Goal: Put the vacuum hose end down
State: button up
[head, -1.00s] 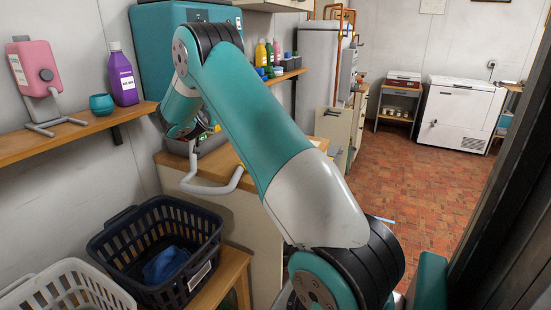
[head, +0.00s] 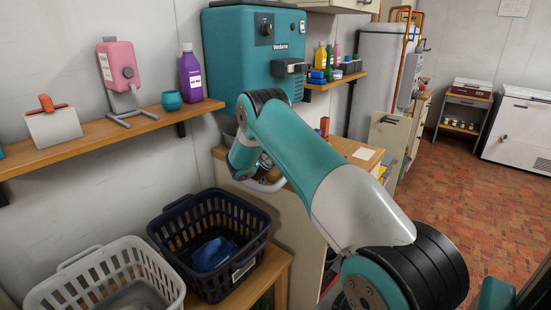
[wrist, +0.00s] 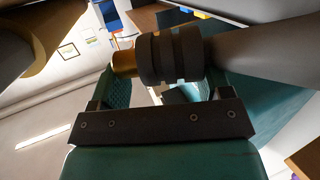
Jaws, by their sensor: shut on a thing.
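In the wrist view, my gripper (wrist: 166,78) is shut on the vacuum hose end (wrist: 172,56), a ribbed dark cuff with a brass-coloured tip pointing left. The cuff lies crosswise between the two teal fingers. A thick smooth grey length (wrist: 265,50) runs from the cuff to the right edge. In the head view, my gripper and the hose end are hidden or too small to make out behind my bent teal arm, near the wooden-topped counter (head: 357,151). A pale grey curved piece shows beside my wrist there; I cannot tell what it belongs to.
A dark basket (head: 178,245) with blue cloth and a pale basket (head: 70,290) stand at lower left. A wall shelf (head: 100,135) holds bottles and a teal cup (head: 172,100). A teal machine (head: 235,65) is behind my arm. Open brick floor (head: 455,200) lies right.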

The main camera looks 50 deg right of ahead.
jog(key=shift+f+p, duration=0.3)
jog(key=shift+f, duration=1.55)
jog(key=shift+f, duration=0.1)
jog(key=o, duration=1)
